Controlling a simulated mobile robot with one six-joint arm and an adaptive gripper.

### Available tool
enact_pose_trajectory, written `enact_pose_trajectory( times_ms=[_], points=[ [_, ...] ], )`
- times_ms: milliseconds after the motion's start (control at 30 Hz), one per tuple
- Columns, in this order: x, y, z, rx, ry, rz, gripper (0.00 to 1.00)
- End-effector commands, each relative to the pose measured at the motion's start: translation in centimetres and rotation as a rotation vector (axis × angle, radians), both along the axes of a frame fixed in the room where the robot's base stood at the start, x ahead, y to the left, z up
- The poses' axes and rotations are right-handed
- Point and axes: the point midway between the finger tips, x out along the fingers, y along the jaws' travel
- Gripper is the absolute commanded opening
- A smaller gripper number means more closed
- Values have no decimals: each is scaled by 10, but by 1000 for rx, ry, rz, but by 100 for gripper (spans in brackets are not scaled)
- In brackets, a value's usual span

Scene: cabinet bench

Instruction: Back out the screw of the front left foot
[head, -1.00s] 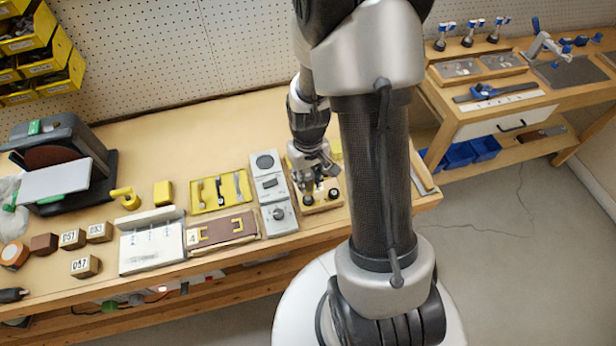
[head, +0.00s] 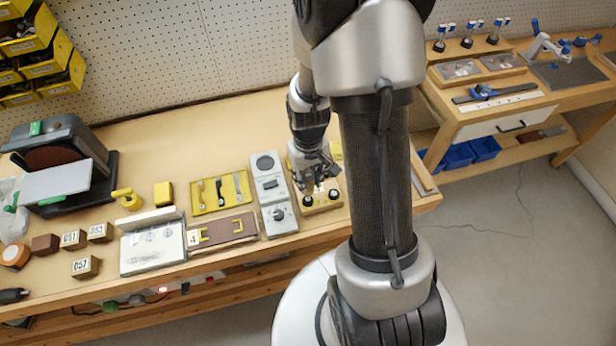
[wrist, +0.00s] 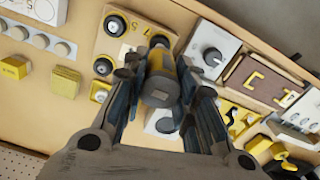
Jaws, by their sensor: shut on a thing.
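My gripper (wrist: 160,105) is shut on a yellow and black driver (wrist: 160,85), whose handle end faces the wrist camera. The driver points down at the foot board (wrist: 137,48), a light wooden plate with black round feet. The board also shows in the head view (head: 321,208), with my gripper (head: 316,180) low over it. A dark round foot (wrist: 160,40) shows just past the driver; the driver's tip is hidden, so I cannot tell whether it touches the screw. Another foot (wrist: 115,25) stands beside it, and one more (wrist: 103,66) is nearer the camera.
A grey control box (head: 277,208) with a knob stands close to the left of the board. Beyond it are a brown board (head: 222,230) with yellow handles and a yellow tool tray (head: 222,205). The bench top (head: 200,140) behind is clear.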

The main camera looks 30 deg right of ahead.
Motion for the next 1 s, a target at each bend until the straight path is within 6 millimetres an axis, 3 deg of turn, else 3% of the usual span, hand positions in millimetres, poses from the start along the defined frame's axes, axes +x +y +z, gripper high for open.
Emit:
enact_pose_trajectory(
  times_ms=[700, 1000],
  points=[
    [1, 0, 54, -1, -4, 0, 2],
    [1, 0, 56, -1, -3, 0, 2]
  ],
)
